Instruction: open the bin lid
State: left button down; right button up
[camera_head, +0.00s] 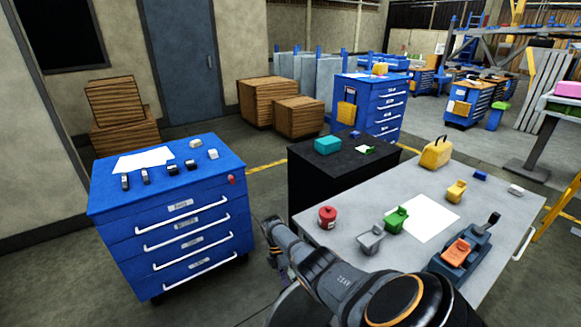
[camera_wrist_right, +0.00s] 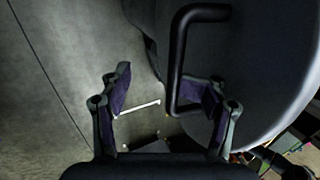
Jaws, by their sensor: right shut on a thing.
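In the right wrist view, a black bar handle (camera_wrist_right: 177,62) stands out from a large, rounded dark grey surface (camera_wrist_right: 255,60), which looks like the bin and its lid. My right gripper (camera_wrist_right: 168,92) is around the handle's lower part. One finger is close beside the handle; the other finger looks farther off on the left. In the head view my right gripper (camera_head: 272,258) is low, between the blue drawer cabinet and the grey table. A dark rounded shape below it is mostly hidden by my arm. I cannot see the lid's edge clearly. My left gripper is not in view.
The blue drawer cabinet (camera_head: 170,215) is on the left. A grey table (camera_head: 350,205) with several coloured objects is on the right, with a black cabinet (camera_head: 310,185) behind it. Open floor (camera_head: 262,200) lies between the blue and black cabinets.

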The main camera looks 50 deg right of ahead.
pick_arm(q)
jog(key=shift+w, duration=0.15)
pick_arm(e)
jog(key=shift+w, duration=0.35)
jog(key=shift+w+r, duration=0.1)
jog(key=shift+r, duration=0.2)
jog(key=shift+c, duration=0.2)
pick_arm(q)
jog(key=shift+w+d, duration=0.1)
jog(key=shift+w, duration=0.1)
pick_arm(e)
jog(key=v, duration=1.1)
jog(key=shift+s+r, duration=0.2)
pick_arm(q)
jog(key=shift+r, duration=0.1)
pick_arm(e)
jog(key=shift+d+r, duration=0.1)
jog(key=shift+r, duration=0.05)
